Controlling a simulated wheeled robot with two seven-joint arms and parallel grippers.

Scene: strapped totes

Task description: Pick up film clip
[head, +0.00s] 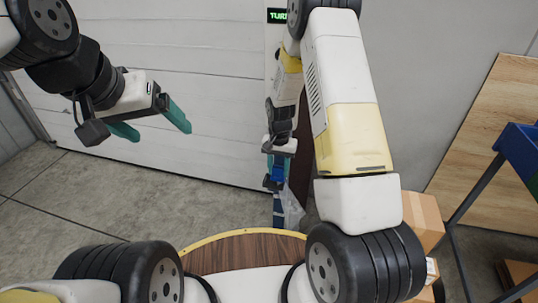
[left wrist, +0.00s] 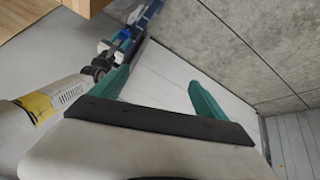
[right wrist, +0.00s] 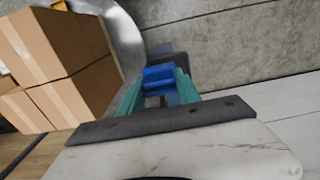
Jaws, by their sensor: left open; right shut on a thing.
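The film clip is most likely the blue piece (right wrist: 158,76) between the teal fingers of my right gripper (right wrist: 157,88) in the right wrist view. The right gripper is shut on it. In the head view the right gripper (head: 275,183) hangs low near the door, with blue at its fingers and a dark blue strip (head: 278,208) below. Clear film (head: 292,210) hangs beside the strip. My left gripper (head: 160,130) is open and empty at upper left, well apart from the clip. Its spread fingers also show in the left wrist view (left wrist: 158,80).
A white panelled door (head: 180,80) stands behind. Cardboard boxes (head: 422,218) stand at right and show large in the right wrist view (right wrist: 60,60). A blue bin (head: 522,150) on dark legs is at far right. Grey floor (head: 90,200) is clear at left.

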